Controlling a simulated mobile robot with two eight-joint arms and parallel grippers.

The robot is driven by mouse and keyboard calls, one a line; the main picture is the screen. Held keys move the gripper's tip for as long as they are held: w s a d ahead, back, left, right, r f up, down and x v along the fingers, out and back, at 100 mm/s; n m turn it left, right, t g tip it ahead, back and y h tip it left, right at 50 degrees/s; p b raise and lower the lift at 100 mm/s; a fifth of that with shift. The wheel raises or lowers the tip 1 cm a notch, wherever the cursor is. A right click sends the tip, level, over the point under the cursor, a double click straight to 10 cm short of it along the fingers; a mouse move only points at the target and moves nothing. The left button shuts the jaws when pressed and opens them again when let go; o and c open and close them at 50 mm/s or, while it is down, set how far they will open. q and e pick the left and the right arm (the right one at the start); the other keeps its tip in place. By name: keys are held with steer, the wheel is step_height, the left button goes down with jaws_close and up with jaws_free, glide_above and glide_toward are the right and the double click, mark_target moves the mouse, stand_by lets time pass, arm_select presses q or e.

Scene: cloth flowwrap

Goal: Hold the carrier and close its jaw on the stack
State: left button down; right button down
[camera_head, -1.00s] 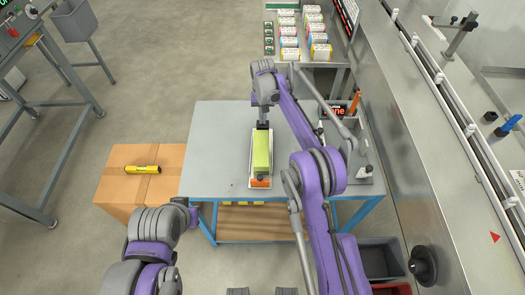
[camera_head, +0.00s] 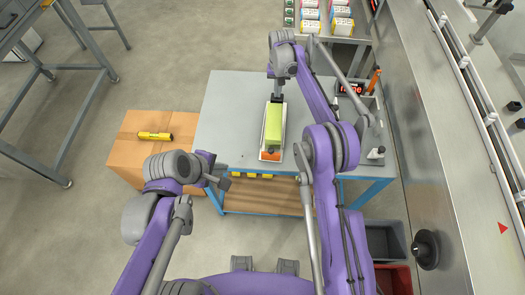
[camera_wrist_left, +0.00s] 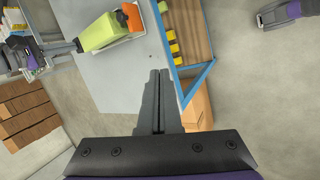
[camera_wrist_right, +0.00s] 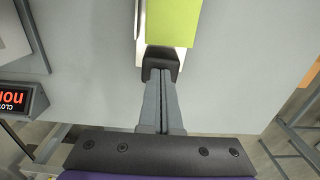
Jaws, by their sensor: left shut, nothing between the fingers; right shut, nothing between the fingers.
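The carrier is a narrow white tray (camera_head: 284,142) lying on the grey table, with an orange jaw (camera_head: 270,156) at its near end. A long lime-green stack (camera_head: 273,125) lies along it; the stack (camera_wrist_left: 105,31) and orange jaw (camera_wrist_left: 133,17) also show in the left wrist view. My right gripper (camera_wrist_right: 162,76) is shut with nothing between its fingers, its tips against or just short of a black block (camera_wrist_right: 160,62) at the carrier's far end. My left gripper (camera_head: 226,183) is shut and empty, apart from the carrier, near the table's front-left edge.
The grey table (camera_head: 230,110) is clear left of the carrier. A small display (camera_head: 350,88) and a grey fixture (camera_head: 372,140) stand on its right. A cardboard box (camera_head: 135,170) with a yellow roll (camera_head: 155,136) stands left. Bins (camera_head: 385,240) stand low at right.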

arm_select(q)
steer(key=w+d+n+h, duration=0.2)
steer(key=n, duration=1)
glide_toward(270, 154)
step_height(270, 154, down, 3)
steer(key=a, duration=0.1)
steer(key=shift+w+d+f+h, duration=0.2)
steer(key=shift+w+d, duration=0.15)
steer(key=shift+d, duration=0.15)
steer(key=shift+w+d+f+h, duration=0.2)
steer(key=shift+w+d, duration=0.1)
steer(key=shift+d, duration=0.2)
steer(key=shift+w+d+f, duration=0.1)
steer(key=shift+w+d, duration=0.25)
